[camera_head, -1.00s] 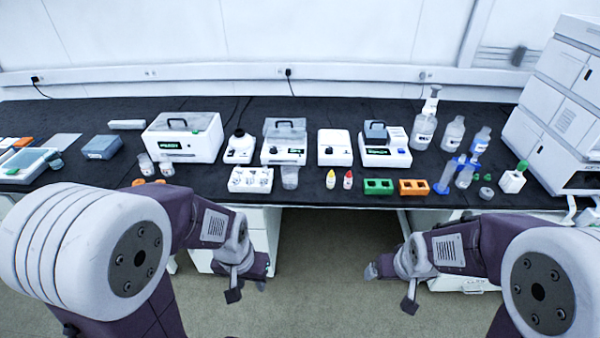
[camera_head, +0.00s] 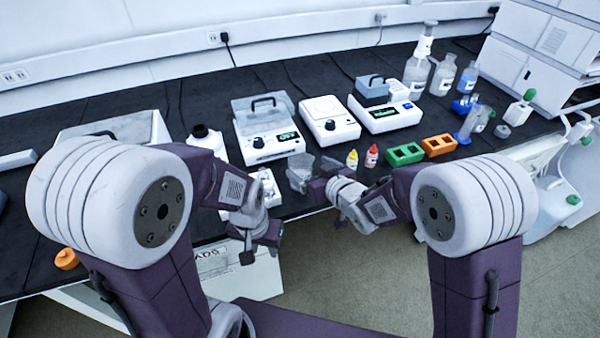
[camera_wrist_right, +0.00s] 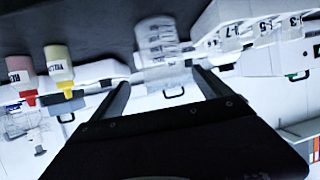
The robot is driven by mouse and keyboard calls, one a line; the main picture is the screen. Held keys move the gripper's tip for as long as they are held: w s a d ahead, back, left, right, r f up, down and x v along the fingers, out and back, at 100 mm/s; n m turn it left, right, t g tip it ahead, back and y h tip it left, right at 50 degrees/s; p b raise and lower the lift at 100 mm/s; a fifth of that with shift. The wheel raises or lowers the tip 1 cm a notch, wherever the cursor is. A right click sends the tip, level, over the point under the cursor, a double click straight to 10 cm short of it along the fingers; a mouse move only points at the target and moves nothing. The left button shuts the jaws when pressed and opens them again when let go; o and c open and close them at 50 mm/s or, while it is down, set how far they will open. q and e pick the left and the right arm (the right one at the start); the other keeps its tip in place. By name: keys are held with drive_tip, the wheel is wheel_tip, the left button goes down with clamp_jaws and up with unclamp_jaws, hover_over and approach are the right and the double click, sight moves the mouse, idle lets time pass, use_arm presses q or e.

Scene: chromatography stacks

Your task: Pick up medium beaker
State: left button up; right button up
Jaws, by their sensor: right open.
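A clear beaker (camera_head: 300,172) stands near the front edge of the black bench. It also shows in the right wrist view (camera_wrist_right: 160,40), just beyond the fingertips and roughly between their lines. My right gripper (camera_head: 316,187) is beside the beaker at the bench edge, with its fingers partly hidden by its own wrist. In the right wrist view the right gripper (camera_wrist_right: 164,86) is open with nothing between its fingers. My left gripper (camera_head: 258,245) hangs below the bench edge, away from the beaker. Its fingers are too unclear to judge.
Green (camera_head: 404,154) and orange (camera_head: 438,145) racks are further right. A white instrument (camera_head: 268,130) stands behind.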

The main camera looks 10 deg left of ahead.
sight(295, 161)
drive_tip(key=x, duration=0.3)
drive_tip(key=shift+s+a+f, duration=0.1)
drive_tip(key=x, duration=0.2)
drive_tip(key=b+x, duration=0.1)
drive_tip(key=x, duration=0.2)
drive_tip(key=shift+s+a+f, duration=0.15)
drive_tip(key=shift+f, duration=0.1)
drive_tip(key=shift+s+r, duration=0.1)
drive_tip(key=c, duration=1.6)
drive_tip(key=shift+c, duration=0.2)
